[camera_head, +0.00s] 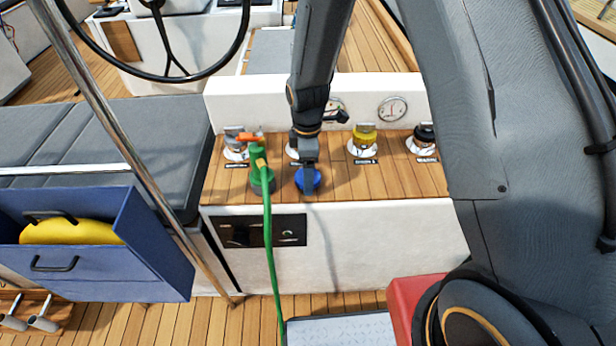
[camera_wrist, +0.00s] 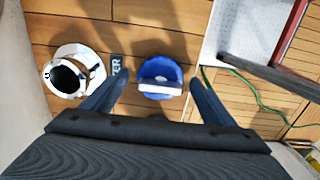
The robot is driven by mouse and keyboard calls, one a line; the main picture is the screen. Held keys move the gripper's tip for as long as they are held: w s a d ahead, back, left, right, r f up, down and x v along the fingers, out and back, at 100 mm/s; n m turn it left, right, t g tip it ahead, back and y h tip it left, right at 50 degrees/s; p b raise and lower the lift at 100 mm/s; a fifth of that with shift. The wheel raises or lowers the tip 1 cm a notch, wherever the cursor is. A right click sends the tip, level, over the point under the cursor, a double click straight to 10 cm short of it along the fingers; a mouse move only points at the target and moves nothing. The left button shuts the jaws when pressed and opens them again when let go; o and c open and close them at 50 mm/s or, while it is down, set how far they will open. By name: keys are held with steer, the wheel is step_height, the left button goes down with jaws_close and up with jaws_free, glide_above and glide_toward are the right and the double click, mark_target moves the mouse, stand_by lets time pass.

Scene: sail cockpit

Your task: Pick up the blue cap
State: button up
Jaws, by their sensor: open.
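The blue cap (camera_head: 309,182) sits on the wooden top of the white console, near its front edge. In the wrist view the blue cap (camera_wrist: 159,79) is round with a pale raised bar across it. My gripper (camera_wrist: 155,92) is open, with one finger on each side of the cap in that view. I cannot tell whether the fingers touch it. In the head view my gripper (camera_head: 307,180) points down at the cap and hides part of it.
An open white fitting (camera_wrist: 70,77) with a dark hole lies beside the cap. A green hose nozzle (camera_head: 260,172) stands left of it. Yellow (camera_head: 364,137) and black (camera_head: 425,134) capped fittings are to the right. A blue drawer (camera_head: 97,262) stands open at left.

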steer(key=shift+f, duration=0.3)
steer(key=c, duration=1.3)
steer(key=shift+o, duration=0.2)
steer(key=shift+r, duration=0.1)
step_height(320, 180, up, 9)
steer(key=shift+r+b, duration=0.1)
steer(key=shift+b, duration=0.9)
steer(key=shift+r+p, duration=1.3)
steer(key=shift+r, duration=0.55)
